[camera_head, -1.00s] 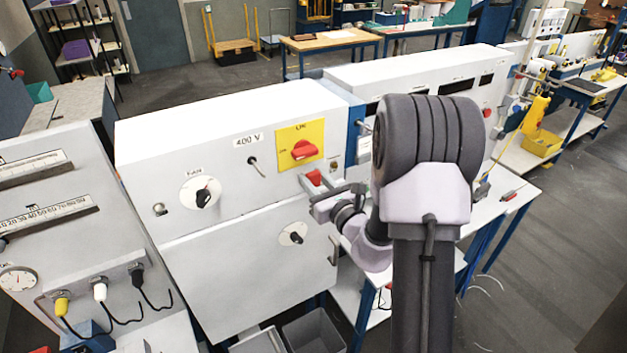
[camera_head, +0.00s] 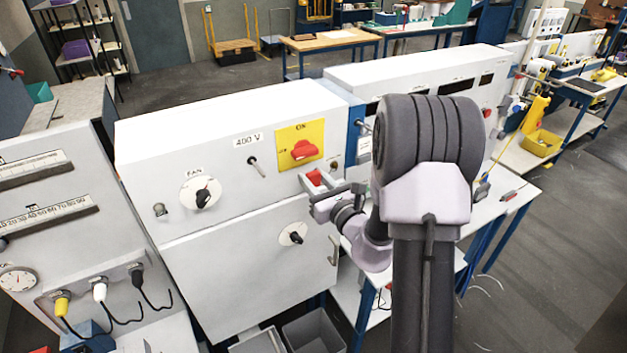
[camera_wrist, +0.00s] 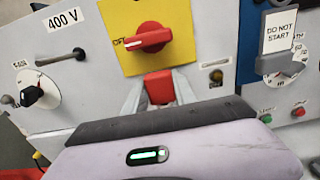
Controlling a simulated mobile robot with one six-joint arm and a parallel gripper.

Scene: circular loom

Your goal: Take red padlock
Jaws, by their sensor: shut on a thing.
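The red padlock (camera_wrist: 159,86) is between the fingers of my gripper (camera_wrist: 158,92) in the wrist view, just below the red rotary switch (camera_wrist: 149,37) on its yellow plate. In the head view the padlock (camera_head: 315,177) shows as a small red block at my gripper (camera_head: 312,182), in front of the white cabinet. My gripper is shut on the padlock. The padlock's lower part is hidden by my gripper, and I cannot tell whether its shackle touches the switch.
The white cabinet (camera_head: 235,262) carries a black fan knob (camera_head: 202,197) and a small black lever (camera_head: 256,166). A "DO NOT START" tag (camera_wrist: 279,32) hangs at the right in the wrist view. Grey bins (camera_head: 312,332) stand below the cabinet.

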